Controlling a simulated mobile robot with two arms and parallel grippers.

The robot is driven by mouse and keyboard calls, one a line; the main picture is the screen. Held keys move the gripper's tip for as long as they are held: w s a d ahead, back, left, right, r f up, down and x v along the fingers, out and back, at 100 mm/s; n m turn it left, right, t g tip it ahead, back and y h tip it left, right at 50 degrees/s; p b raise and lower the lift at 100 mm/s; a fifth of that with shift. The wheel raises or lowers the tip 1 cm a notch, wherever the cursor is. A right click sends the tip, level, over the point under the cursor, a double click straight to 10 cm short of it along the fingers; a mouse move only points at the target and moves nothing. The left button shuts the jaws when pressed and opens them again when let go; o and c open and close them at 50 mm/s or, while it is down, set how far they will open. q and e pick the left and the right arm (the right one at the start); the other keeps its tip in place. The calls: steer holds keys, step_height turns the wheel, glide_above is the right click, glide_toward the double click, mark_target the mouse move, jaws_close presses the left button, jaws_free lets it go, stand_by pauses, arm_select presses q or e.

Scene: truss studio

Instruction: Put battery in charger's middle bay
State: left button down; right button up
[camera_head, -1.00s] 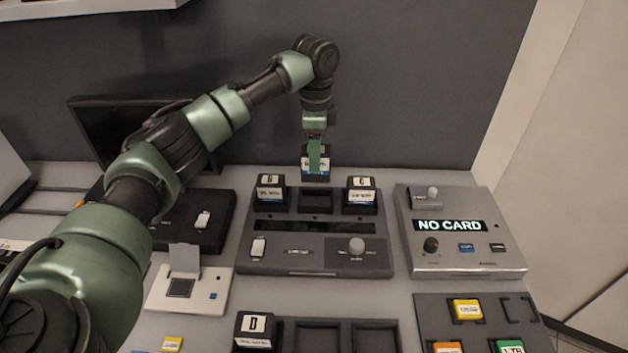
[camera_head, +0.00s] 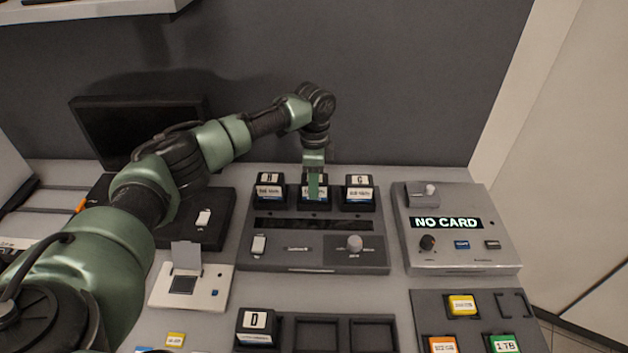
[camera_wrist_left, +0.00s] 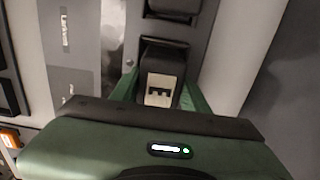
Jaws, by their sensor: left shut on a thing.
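The charger (camera_head: 313,258) is a dark grey unit in the middle of the table, with three bays along its back edge. My left gripper (camera_head: 314,190) is shut on a black battery (camera_head: 315,204) with a white and blue label, at the middle bay. Its base is low at the bay, level with its neighbours; I cannot tell whether it is fully seated. In the left wrist view the held battery (camera_wrist_left: 160,90) sits between the green fingers. Battery B (camera_head: 269,190) stands in the left bay and battery C (camera_head: 358,192) in the right bay. My right gripper is not in view.
A grey card device reading NO CARD (camera_head: 457,228) stands right of the charger. In front are battery D (camera_head: 256,327) in a tray with empty slots (camera_head: 317,335) and a board of coloured cards (camera_head: 480,312). A black monitor (camera_head: 125,120) stands at the back left.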

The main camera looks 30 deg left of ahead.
arm_select(q)
steer(key=c, duration=0.7)
jaws_free()
steer(key=shift+f, duration=0.15)
steer(key=shift+r, duration=0.25)
step_height(320, 180, up, 12)
steer(key=shift+f+b, duration=0.1)
steer(key=shift+b, duration=1.15)
